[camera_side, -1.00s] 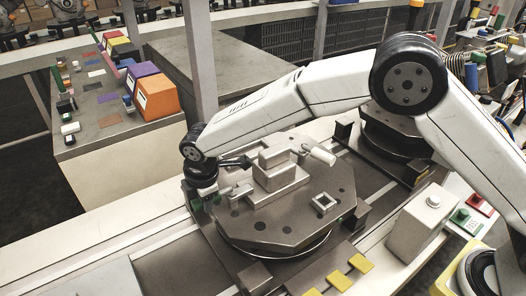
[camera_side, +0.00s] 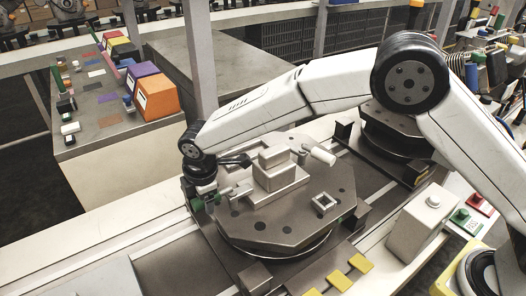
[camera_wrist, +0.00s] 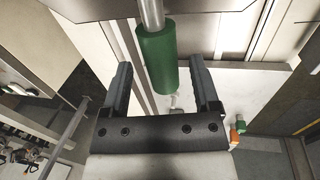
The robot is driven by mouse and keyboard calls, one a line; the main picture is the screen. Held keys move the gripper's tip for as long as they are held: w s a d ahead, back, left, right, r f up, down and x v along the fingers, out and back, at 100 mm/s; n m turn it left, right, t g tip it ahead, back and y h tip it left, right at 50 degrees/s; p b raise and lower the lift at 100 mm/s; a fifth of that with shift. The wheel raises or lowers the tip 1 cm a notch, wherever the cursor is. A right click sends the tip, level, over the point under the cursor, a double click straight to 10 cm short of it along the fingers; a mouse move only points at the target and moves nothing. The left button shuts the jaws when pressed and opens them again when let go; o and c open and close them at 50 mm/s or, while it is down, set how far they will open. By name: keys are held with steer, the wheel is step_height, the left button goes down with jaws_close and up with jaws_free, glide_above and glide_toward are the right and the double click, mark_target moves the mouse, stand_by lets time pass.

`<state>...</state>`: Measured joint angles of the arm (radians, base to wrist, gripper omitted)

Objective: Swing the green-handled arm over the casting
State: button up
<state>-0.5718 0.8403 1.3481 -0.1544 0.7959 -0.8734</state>
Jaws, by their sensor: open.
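The casting (camera_side: 283,183), a pale grey stepped block, sits on the dark fixture plate (camera_side: 290,222) in the side view. My gripper (camera_side: 205,192) is at the plate's left edge, pointing down. In the wrist view my gripper (camera_wrist: 161,66) is open, with its two dark fingers apart. The green handle (camera_wrist: 158,60) lies between the fingers, with visible gaps on both sides. A grey metal rod (camera_wrist: 151,12) runs from its upper end. In the side view the handle is mostly hidden by my gripper, and only small green patches show there.
Pale cylindrical clamp arms, one at the right (camera_side: 318,154), stand beside the casting. A square socket (camera_side: 326,203) is on the plate's front right. Yellow tabs (camera_side: 361,263) lie along the front. A grey post (camera_side: 200,60) rises behind my wrist.

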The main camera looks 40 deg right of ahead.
step_height(320, 180, up, 7)
steer(key=s, duration=0.1)
steer(key=shift+s, duration=0.2)
steer(key=shift+d, duration=0.1)
stand_by(0.4)
steer(key=s+d+f+m+g+y, duration=0.1)
steer(key=s+d+m, duration=0.25)
steer(key=d, duration=0.55)
steer(key=s+d+m+g+y, duration=0.1)
steer(key=s+d+m, duration=0.25)
steer(key=d, duration=0.45)
steer(key=s+d+f+m+t+h, duration=0.2)
steer(key=s+d+m, duration=0.8)
steer(key=s+d, duration=0.2)
steer(key=shift+s+d+f+m, duration=0.3)
steer(key=shift+s+f, duration=0.1)
steer(key=shift+s, duration=0.25)
